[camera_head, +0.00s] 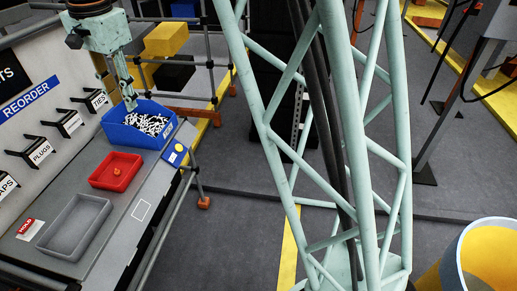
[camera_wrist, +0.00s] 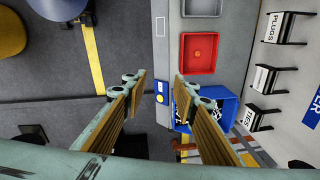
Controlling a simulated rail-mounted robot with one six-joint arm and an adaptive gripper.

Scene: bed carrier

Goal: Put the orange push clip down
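A small orange piece, which looks like the orange push clip (camera_head: 116,171), lies in the shallow red tray (camera_head: 103,184) on the grey bench. The red tray also shows in the wrist view (camera_wrist: 184,53), with a faint small shape near its middle. My gripper (camera_wrist: 158,82) is open, with its two fingers wide apart and nothing seen between them. In the head view my gripper (camera_head: 130,102) hangs over the blue bin (camera_head: 120,136), apart from the red tray. The bin holds many black and white pieces.
An empty-looking grey tray (camera_head: 52,249) stands near the HOLD label (camera_head: 27,226). A yellow-and-blue button box (camera_head: 175,154) sits at the bench edge. A white outlined square (camera_head: 141,210) is bare. Labelled hooks (camera_head: 38,152) line the back panel.

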